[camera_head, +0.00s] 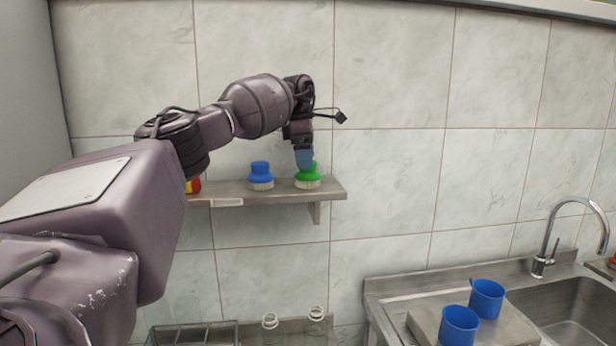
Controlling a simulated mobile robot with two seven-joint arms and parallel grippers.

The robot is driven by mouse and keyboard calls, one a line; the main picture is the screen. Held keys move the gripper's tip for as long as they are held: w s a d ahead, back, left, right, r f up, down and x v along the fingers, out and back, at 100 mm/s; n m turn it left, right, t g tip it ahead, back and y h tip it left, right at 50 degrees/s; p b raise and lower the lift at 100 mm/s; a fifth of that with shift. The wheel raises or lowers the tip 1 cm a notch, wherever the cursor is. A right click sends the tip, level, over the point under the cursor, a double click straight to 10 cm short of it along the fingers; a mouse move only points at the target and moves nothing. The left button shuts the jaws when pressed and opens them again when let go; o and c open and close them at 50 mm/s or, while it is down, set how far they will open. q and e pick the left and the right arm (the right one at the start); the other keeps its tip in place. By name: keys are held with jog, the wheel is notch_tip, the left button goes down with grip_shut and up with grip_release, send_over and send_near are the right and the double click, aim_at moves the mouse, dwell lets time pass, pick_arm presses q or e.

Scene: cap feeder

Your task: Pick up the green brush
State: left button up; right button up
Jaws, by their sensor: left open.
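The green brush (309,180) stands on the wall shelf (334,190) near its right end, with pale bristles down. My left gripper (304,163) points down at the top of the green brush and hides part of its handle. Its jaws are open; I cannot tell whether they are around the handle or just in front of it. The brush still rests on the shelf. A blue brush (260,175) stands just to the left on the same shelf. My right gripper is not in view.
A red and yellow item (193,186) is on the shelf behind my left arm. Below are two glass bottles (316,316) and a metal rack (190,334). At right, two blue cups (487,298) stand by a sink with a tap (546,245). The wall above the shelf is clear.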

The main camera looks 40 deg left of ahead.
aim_at(308, 173)
pick_arm(q)
jog(key=shift+w+d+f, duration=0.15)
jog(key=shift+f, duration=1.05)
jog(key=shift+w+d+f, duration=0.1)
jog(key=shift+d+f, duration=0.05)
jog(key=shift+f, duration=1)
jog(key=shift+c, duration=0.3)
jog(key=c, duration=1)
